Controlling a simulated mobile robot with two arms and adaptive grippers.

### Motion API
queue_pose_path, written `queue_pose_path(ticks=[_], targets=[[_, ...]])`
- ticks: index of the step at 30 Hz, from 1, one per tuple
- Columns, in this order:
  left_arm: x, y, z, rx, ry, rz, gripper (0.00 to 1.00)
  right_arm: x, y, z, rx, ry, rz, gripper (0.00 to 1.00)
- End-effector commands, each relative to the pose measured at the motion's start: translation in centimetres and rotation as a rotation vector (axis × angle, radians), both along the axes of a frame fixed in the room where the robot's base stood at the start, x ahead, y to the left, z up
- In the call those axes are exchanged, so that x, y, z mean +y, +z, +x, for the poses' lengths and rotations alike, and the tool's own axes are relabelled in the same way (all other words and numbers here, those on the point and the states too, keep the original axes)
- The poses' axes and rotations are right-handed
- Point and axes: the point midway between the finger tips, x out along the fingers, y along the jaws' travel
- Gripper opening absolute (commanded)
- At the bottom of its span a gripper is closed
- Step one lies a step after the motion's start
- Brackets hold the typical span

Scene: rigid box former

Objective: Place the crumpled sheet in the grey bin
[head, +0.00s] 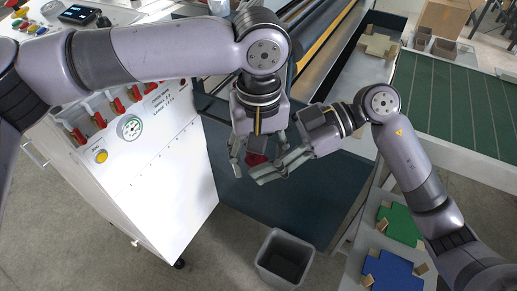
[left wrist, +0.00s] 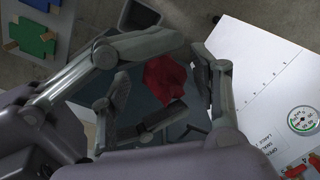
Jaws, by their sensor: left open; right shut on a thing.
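The red crumpled sheet (head: 256,159) is held in the air above the dark floor panel; it shows more fully in the left wrist view (left wrist: 165,82). My right gripper (head: 270,168) reaches in from the right and is shut on it. My left gripper (head: 254,152) points down over the same spot, open, with its fingers on either side of the sheet. I cannot tell whether they touch it. The fingers partly hide the sheet in the head view. The grey bin (head: 290,243) stands on the floor below, toward the front, and looks empty.
A white machine cabinet (head: 160,170) with a gauge and red levers stands at the left. A side table with green (head: 400,224) and blue (head: 395,274) blanks is at the lower right. A green conveyor (head: 460,105) is at the right. The floor around the bin is clear.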

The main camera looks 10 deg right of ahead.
Motion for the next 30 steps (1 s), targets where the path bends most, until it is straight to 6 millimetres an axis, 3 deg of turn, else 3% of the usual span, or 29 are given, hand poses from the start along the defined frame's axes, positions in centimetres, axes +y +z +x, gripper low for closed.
queue_pose_path(ticks=[3, 25, 26, 30], targets=[[0.01, 0.01, 0.01, 0.0, 0.0, 0.0, 0.55, 0.0, 0.0, 0.0, 0.0, 0.0, 0.0, 0.43], [-0.13, 0.08, -0.03, 0.0, -0.002, -0.004, 0.07, 0.08, 0.03, -0.04, 0.0, 0.001, 0.002, 0.44], [-0.13, 0.08, -0.03, 0.0, -0.002, -0.004, 0.07, 0.08, 0.03, -0.04, 0.0, 0.001, 0.002, 0.56], [-0.09, 0.07, -0.02, 0.0, -0.001, -0.002, 0.07, 0.05, 0.03, -0.02, 0.0, 0.001, 0.002, 0.66]])
